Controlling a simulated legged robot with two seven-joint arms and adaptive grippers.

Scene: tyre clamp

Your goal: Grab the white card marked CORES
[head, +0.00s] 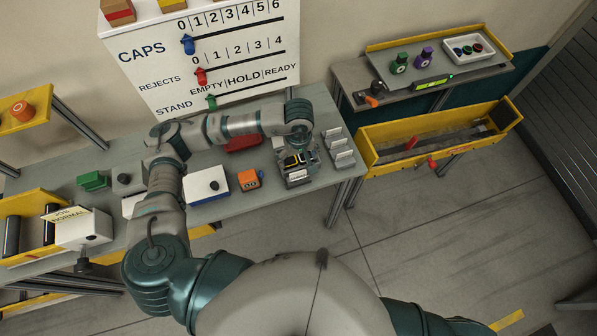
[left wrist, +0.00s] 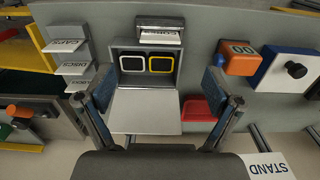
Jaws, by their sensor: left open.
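A white card (left wrist: 160,33) sits in a slot on top of a grey box (left wrist: 145,57) in the left wrist view. Its lettering is upside down and partly hidden, so I cannot read it for sure. The card also shows as a small white strip in the head view (head: 298,175). My left gripper (left wrist: 150,90) is open and empty, its fingers spread on either side of the box's flat grey plate, apart from the card. In the head view the left gripper (head: 296,148) is above the box, partly hidden by its wrist. My right gripper is outside both views.
A rack (head: 340,148) of white cards stands right of the box; CAPS and DISCS show in the wrist view. An orange block (head: 248,180), a white-and-blue box (head: 206,186) and a red tray (head: 243,143) are nearby. The table's front edge is close.

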